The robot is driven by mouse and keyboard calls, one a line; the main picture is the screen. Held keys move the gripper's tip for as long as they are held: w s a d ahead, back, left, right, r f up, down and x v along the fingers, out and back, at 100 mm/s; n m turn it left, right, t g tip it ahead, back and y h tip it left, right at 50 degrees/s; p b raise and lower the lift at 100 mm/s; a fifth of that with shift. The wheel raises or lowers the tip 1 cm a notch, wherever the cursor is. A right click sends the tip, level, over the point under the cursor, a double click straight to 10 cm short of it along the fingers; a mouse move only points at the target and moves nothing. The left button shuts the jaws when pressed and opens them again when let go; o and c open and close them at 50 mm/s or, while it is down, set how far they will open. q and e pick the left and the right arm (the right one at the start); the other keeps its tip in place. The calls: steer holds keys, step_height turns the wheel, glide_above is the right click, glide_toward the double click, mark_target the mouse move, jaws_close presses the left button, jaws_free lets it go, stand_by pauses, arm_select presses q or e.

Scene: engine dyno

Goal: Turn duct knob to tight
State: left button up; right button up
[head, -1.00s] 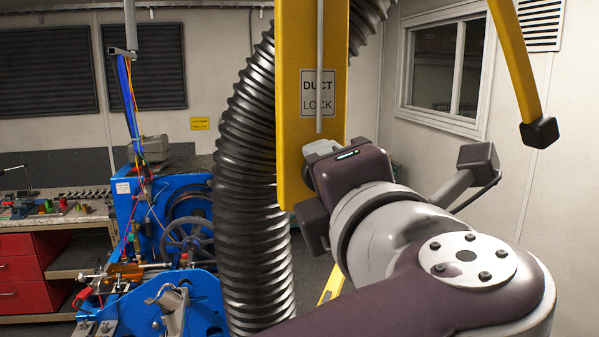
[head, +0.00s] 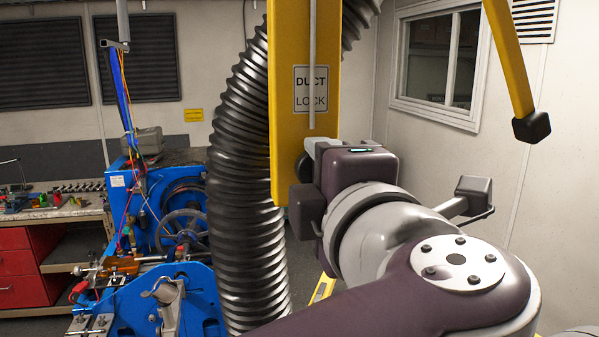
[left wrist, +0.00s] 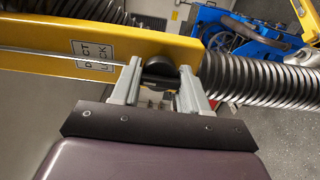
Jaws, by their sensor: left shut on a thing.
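The duct knob (left wrist: 160,69) is black and rounded, on the yellow post (head: 288,45) just below the DUCT LOCK sign (head: 310,90). In the left wrist view the sign (left wrist: 93,54) lies left of the knob. My left gripper (left wrist: 159,80) is shut on the knob, one grey finger on each side. In the head view my left gripper (head: 315,150) reaches the post from the right, and its wrist hides most of the knob. The knob's lock marking cannot be read. My right gripper is not in view.
A black corrugated duct (head: 245,200) hangs close on the left of the post. A slanted yellow bar (head: 510,55) with a black end hangs at the upper right. A blue engine stand (head: 130,210) and a red-drawer bench (head: 25,265) stand at the left.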

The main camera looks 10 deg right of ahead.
arm_select(q)
steer(key=shift+r, duration=0.15)
steer(key=o, duration=0.8)
steer(key=shift+c, duration=0.2)
steer(key=o, duration=0.3)
steer(key=shift+w+d, duration=0.15)
steer(key=s+b, duration=0.5)
steer(key=s, duration=0.7)
steer(key=shift+s+d, duration=0.2)
steer(key=shift+s, duration=0.15)
